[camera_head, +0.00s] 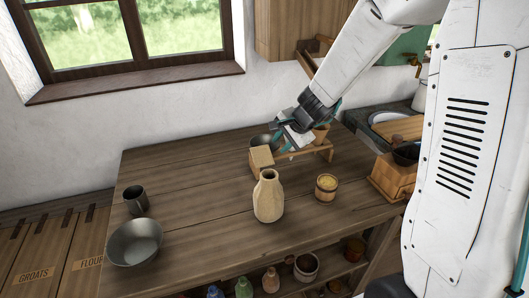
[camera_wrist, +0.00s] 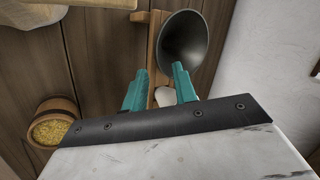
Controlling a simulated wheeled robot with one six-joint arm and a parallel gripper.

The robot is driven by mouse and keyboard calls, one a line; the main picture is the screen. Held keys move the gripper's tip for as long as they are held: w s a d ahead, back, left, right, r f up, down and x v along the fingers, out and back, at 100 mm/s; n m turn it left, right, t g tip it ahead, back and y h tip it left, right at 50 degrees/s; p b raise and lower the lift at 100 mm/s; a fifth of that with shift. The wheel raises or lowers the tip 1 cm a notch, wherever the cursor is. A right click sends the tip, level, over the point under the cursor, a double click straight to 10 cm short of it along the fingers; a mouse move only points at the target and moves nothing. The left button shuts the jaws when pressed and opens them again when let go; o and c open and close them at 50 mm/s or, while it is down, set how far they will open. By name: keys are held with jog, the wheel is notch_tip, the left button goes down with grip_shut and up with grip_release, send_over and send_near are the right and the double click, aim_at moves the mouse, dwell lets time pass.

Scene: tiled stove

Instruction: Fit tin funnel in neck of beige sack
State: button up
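The beige sack (camera_head: 268,199) stands upright on the table in the head view, its narrow neck pointing up. Part of a pale shape, probably the sack (camera_wrist: 35,12), shows at the top left of the wrist view. The dark grey tin funnel (camera_wrist: 192,45) is at a wooden rack, its wide mouth facing the wrist camera; it also shows small in the head view (camera_head: 261,141). My gripper (camera_wrist: 160,70) has its teal fingers apart, with the funnel just beyond the right fingertip. In the head view my gripper (camera_head: 282,146) is behind the sack, over the rack. The funnel's spout is hidden.
The wooden rack (camera_head: 313,150) stands behind the sack. A small tub of grain (camera_head: 326,187) is right of the sack. A metal bowl (camera_head: 135,243) and a grey mug (camera_head: 136,200) stand at the left. The table's left middle is clear.

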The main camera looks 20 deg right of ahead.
aim_at(274, 149)
jog(key=x, duration=0.5)
jog(key=shift+a, duration=0.25)
jog(key=shift+r, duration=0.1)
grip_shut()
jog(key=shift+r, duration=0.1)
